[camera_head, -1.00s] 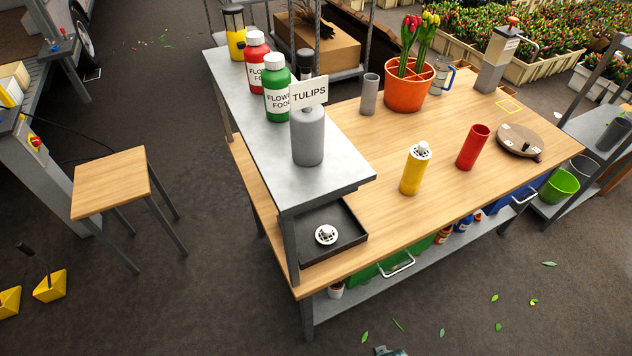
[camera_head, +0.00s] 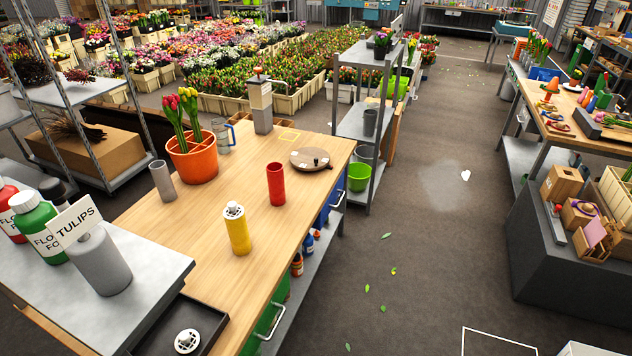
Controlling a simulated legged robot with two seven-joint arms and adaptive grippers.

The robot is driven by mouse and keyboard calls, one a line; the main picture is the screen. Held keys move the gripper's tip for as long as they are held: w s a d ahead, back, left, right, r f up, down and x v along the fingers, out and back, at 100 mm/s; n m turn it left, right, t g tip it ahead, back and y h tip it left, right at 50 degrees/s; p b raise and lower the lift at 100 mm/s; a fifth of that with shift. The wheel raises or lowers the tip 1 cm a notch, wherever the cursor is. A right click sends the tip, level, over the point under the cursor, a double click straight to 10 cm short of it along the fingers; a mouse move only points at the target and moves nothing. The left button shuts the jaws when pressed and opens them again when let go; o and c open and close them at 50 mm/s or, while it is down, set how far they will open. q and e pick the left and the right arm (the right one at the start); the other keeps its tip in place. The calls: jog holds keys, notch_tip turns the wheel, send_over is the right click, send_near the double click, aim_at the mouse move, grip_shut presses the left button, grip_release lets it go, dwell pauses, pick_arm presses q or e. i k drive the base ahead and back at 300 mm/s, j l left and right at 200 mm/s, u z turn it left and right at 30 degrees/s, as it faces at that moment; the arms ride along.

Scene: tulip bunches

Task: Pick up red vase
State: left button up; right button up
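The red vase (camera_head: 276,184) is a plain upright cylinder standing on the wooden table (camera_head: 222,268), near its right edge. A yellow vase (camera_head: 237,230) with a white perforated top stands nearer to me and to the left of it. A round wooden turntable (camera_head: 311,160) lies just behind and to the right of the red vase. Neither of my grippers shows in the head view.
A raised metal shelf (camera_head: 140,262) with bottles covers the table's left side. The floor (camera_head: 430,240) right of the table is mostly clear.

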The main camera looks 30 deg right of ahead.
aim_at(276, 185)
jog(key=z, duration=0.8)
jog(key=i+l+u, duration=0.1)
jog(key=u, duration=0.3)
jog(key=i+l+u, duration=0.1)
jog(key=u, duration=0.3)
jog(key=i+l+u, duration=0.1)
jog(key=l+u, duration=0.15)
jog(key=u, duration=0.15)
jog(key=i+l+u, duration=0.25)
jog(key=l+u, duration=0.15)
jog(key=l, duration=0.95)
jog(key=l+u, duration=0.45)
jog(key=l, duration=0.9)
